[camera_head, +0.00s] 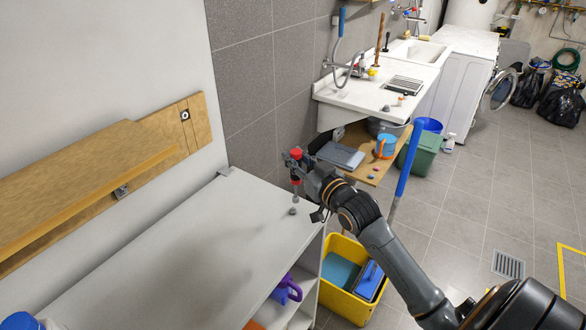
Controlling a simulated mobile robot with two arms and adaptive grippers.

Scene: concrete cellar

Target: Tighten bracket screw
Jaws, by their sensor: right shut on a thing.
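My right gripper (303,168) is at the far right corner of the light grey cabinet top (190,255), shut on a red-handled screwdriver (296,157). The tool hangs roughly upright, handle up, shaft pointing down at the cabinet top. A small grey round piece (293,211) is just below it; whether they touch is unclear. A wooden shelf (90,185) is on the wall at left. Any screw is too small to tell. My left gripper is out of view.
A yellow bin (345,311) with blue items stands right of the cabinet. A purple object (287,290) is inside the cabinet's open side. A blue object (20,321) is at bottom left. The sink counter (375,95) is behind. Most of the cabinet top is clear.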

